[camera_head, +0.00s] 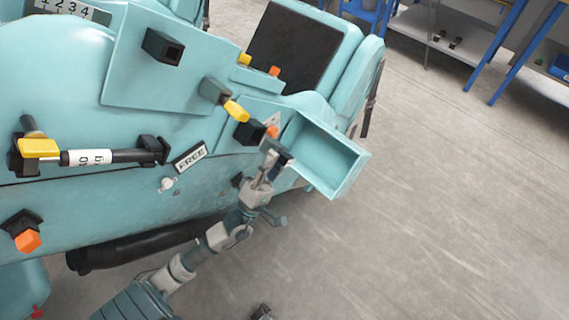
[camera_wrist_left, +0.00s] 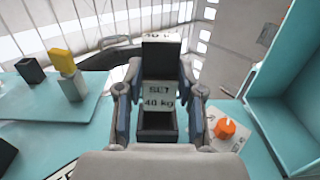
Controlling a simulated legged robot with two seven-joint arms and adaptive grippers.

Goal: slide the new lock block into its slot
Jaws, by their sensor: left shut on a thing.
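My left gripper (camera_head: 271,157) is at the right end of the teal car side, by the open teal tray. In the left wrist view its fingers (camera_wrist_left: 160,92) are shut on a dark block (camera_wrist_left: 160,55) with a white label reading SET 40 kg. A dark box-like part (camera_wrist_left: 157,124) shows below the label; I cannot tell whether it belongs to the held block or is a slot beneath it. In the head view the gripper mostly hides the block. A small dark part (camera_head: 262,312) at the bottom edge may be my right gripper; its jaws cannot be made out.
The teal tray (camera_head: 345,163) stands out to the right. An orange knob (camera_wrist_left: 225,128) sits right of the fingers. Floor to the right is clear.

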